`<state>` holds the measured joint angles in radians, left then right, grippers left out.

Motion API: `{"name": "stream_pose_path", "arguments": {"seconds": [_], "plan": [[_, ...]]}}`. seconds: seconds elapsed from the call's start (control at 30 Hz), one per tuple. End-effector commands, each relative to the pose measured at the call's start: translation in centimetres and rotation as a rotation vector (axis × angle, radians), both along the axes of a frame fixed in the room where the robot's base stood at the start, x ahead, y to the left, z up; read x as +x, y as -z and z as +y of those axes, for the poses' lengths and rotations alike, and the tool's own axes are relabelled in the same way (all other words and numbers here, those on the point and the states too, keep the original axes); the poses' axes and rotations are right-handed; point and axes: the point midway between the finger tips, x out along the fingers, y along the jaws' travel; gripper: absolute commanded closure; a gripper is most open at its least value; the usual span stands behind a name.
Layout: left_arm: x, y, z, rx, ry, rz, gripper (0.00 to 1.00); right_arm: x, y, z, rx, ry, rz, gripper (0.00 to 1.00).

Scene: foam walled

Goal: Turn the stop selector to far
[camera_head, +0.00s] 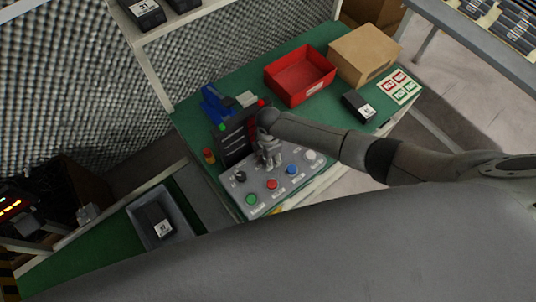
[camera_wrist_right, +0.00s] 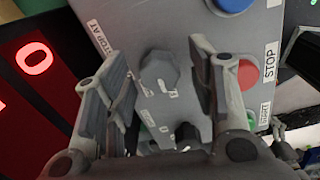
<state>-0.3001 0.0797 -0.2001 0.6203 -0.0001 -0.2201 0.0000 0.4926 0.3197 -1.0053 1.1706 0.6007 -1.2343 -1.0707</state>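The grey control panel (camera_head: 285,197) lies on the green bench, with several buttons and knobs on it. The stop selector is a grey faceted knob (camera_wrist_right: 160,72) beside the "STOP AT" label (camera_wrist_right: 100,38) in the right wrist view. Small white marks show close to it, too small to read. My right gripper (camera_head: 268,155) is over the panel and hides the selector in the head view. In the wrist view its fingers (camera_wrist_right: 160,75) are open, one on each side of the knob, with gaps visible. My left gripper is not in view.
A red button (camera_wrist_right: 247,75) labelled "STOP" and a blue button (camera_wrist_right: 235,3) are close to the right finger. A dark unit with a red display (camera_wrist_right: 35,60) stands at the left. A red bin (camera_head: 300,76) and cardboard box (camera_head: 363,55) stand behind the panel.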

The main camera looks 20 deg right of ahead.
Motion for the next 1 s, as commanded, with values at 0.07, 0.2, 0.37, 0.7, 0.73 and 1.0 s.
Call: {"name": "stream_pose_path", "arguments": {"seconds": [0.07, 0.2, 0.37, 0.7, 0.73, 1.0], "plan": [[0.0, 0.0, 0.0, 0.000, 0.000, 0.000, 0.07, 0.0, 0.0, 0.0, 0.000, 0.000, 0.000, 0.49], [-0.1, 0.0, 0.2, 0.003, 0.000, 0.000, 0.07, 0.0, 0.0, 0.0, 0.000, 0.001, 0.000, 0.49], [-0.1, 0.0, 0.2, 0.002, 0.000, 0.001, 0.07, 0.1, -0.7, 0.0, 0.001, 0.001, -0.002, 0.49], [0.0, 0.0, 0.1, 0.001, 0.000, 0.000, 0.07, 0.0, -5.8, -0.1, 0.001, -0.001, -0.004, 0.49], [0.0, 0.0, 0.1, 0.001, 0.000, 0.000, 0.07, 0.0, -6.3, -0.1, 0.001, -0.001, -0.005, 0.49], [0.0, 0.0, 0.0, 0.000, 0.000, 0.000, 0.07, -0.2, -10.6, -0.1, -0.001, 0.000, -0.002, 0.49]]}}
